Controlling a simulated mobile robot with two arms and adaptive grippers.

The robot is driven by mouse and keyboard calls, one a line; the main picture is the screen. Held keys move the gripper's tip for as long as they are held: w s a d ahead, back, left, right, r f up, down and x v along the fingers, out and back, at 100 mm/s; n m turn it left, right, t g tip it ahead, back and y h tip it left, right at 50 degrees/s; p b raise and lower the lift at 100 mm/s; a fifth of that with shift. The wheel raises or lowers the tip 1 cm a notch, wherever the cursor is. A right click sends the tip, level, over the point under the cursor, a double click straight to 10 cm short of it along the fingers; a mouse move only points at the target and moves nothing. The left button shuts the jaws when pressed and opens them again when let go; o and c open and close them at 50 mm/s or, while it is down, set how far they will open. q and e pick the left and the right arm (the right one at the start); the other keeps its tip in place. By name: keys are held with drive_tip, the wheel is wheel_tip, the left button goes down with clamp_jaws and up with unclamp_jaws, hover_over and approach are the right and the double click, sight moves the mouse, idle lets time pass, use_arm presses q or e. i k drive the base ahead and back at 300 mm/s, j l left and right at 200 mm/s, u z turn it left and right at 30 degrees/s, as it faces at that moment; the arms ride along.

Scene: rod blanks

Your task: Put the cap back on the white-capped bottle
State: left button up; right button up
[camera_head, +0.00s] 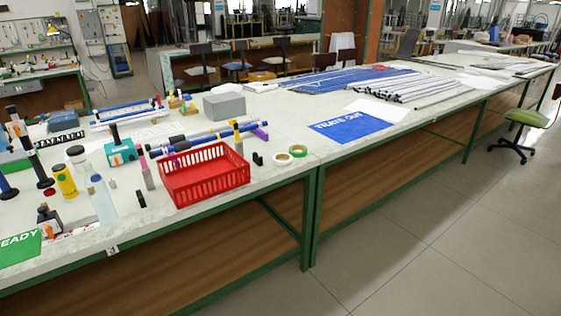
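A tall pale, translucent bottle (103,204) stands upright near the front edge of the bench, left of the red basket. I cannot make out a loose white cap. Neither of my grippers is in view.
A red basket (205,180) stands at the bench's front edge. Tape rolls (298,151), a grey box (224,106), a teal tool (121,153) and several rods crowd the bench. A blue mat (350,127) lies right. Floor (420,260) in front is clear.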

sight(96, 186)
drive_tip(key=j+u, duration=0.1)
drive_tip(key=u, duration=1.15)
